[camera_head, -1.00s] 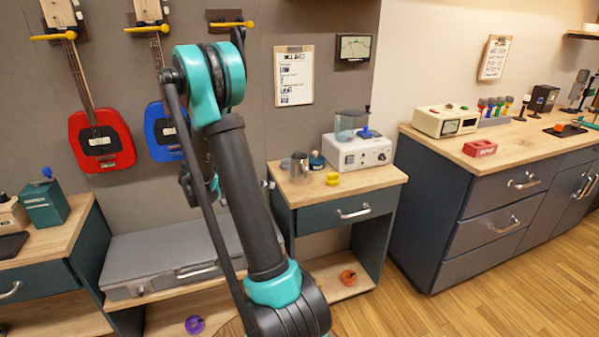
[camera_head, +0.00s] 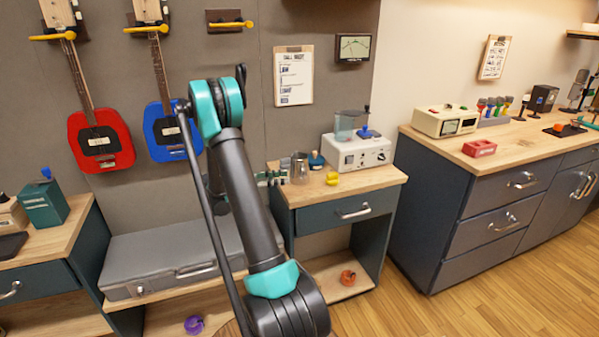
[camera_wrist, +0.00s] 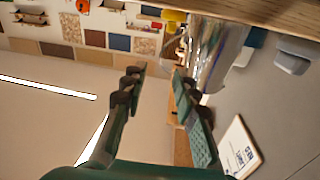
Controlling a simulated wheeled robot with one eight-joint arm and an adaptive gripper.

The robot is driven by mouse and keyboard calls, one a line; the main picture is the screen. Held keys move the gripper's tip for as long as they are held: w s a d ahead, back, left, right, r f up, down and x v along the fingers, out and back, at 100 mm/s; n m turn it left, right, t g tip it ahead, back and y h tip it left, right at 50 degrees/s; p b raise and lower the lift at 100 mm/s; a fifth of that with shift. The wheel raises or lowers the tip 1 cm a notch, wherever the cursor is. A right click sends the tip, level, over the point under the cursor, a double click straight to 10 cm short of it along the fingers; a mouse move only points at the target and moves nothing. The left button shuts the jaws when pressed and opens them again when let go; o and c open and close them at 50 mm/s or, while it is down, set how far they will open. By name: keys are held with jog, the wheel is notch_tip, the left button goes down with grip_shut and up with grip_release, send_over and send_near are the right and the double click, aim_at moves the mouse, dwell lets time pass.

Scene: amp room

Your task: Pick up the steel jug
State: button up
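The steel jug (camera_head: 299,167) stands upright on the small wooden-topped cabinet (camera_head: 345,184), at its left end. My gripper (camera_head: 271,178) is just left of the jug in the head view, partly hidden behind my arm. In the wrist view my gripper (camera_wrist: 158,78) is open, with its two fingers apart and nothing between them. The shiny jug (camera_wrist: 218,55) shows in the wrist view beyond the right-hand finger, partly covered by it. I cannot tell whether that finger touches it.
Yellow (camera_head: 332,179) and blue (camera_head: 316,160) items sit close to the jug. A white device (camera_head: 357,153) with a clear container stands behind on the same top. A grey case (camera_head: 170,255) lies on the low shelf at left. The wall is close behind.

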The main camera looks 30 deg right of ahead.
aim_at(301, 170)
jog(key=x, duration=0.9)
jog(key=shift+w, duration=0.1)
jog(key=shift+c, duration=0.6)
grip_shut()
